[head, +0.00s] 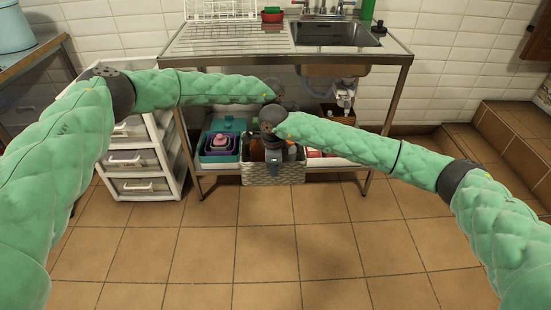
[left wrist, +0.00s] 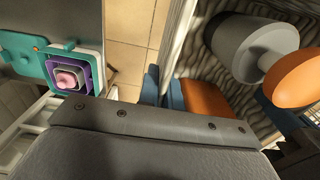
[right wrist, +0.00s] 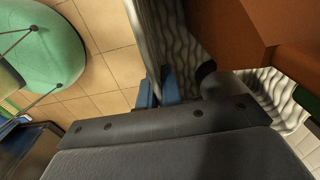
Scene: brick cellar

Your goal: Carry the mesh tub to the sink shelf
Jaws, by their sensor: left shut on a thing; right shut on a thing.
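The mesh tub (head: 290,178), pale and woven, is at the front of the sink unit's lower shelf (head: 325,166). I cannot tell whether it rests on the shelf or hangs just in front. My right gripper (head: 273,167) is shut on its near wall. The tub's wavy wall shows in the left wrist view (left wrist: 210,42) and right wrist view (right wrist: 185,45), with blue fingertips pinching its rim (left wrist: 160,88) (right wrist: 157,90). My left gripper is also shut on the tub, mostly hidden in the head view. Orange, grey and brown things fill the tub.
A teal tray (head: 207,155) with nested purple and pink containers sits left of the tub. A white drawer unit (head: 140,165) stands further left. The steel sink counter (head: 215,55) is above. Brick steps (head: 490,135) rise at right. The tiled floor (head: 250,250) in front is clear.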

